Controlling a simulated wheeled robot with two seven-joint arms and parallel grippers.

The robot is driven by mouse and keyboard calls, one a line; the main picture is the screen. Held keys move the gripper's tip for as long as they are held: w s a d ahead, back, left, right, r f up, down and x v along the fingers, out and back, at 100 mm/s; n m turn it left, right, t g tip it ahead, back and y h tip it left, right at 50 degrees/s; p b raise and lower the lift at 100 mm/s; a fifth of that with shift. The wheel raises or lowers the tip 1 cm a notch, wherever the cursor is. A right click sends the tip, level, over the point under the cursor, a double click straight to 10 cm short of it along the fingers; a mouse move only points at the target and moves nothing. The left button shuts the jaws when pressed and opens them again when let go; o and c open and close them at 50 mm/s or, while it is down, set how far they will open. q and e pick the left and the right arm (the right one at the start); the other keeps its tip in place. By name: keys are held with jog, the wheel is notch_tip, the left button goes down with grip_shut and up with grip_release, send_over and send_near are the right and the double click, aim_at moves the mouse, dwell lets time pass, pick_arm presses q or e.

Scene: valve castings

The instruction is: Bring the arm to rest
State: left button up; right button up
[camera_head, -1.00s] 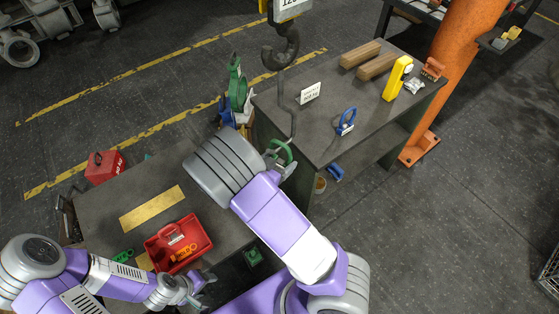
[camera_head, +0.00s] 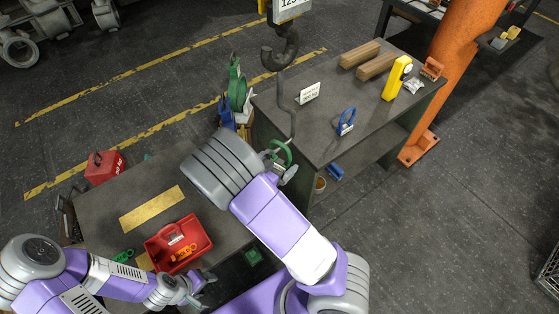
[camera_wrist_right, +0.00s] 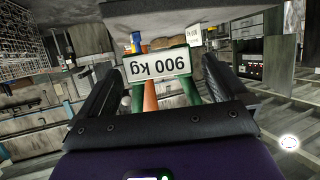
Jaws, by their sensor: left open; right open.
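My right arm reaches up the middle of the head view. Its gripper (camera_head: 285,168) is near the left edge of the raised bench, beside a green ring (camera_head: 282,150). In the right wrist view its two dark fingers are spread apart. A white plate (camera_wrist_right: 157,66) reading "900 kg" upside down shows between them with green bands (camera_wrist_right: 193,62) behind; I cannot tell whether they touch. My left gripper (camera_head: 202,291) is open and low at the bottom left, just below the red tray (camera_head: 204,242).
A crane hook (camera_head: 281,55) hangs above the raised bench (camera_head: 330,100). On it are wooden blocks (camera_head: 376,67), a yellow device (camera_head: 397,78) and a blue shackle (camera_head: 345,122). An orange column (camera_head: 452,60) stands right. Open floor lies at the lower right.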

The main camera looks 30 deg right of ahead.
jog(key=p+v, duration=0.1)
jog(key=v, duration=0.6)
notch_tip(320, 180, down, 15)
jog(key=a+n+y, duration=0.2)
jog(key=n+y, duration=0.3)
jog(key=y, duration=0.2)
jog(key=s+a+f+n+g+y+b, duration=0.1)
jog(key=s+a+f+n+g+y, duration=0.4)
jog(key=s, duration=0.8)
jog(key=a+f+y, duration=0.2)
jog(key=a+y, duration=0.2)
jog(key=a, duration=0.1)
jog(key=shift+n, duration=0.3)
jog(key=shift+s, duration=0.1)
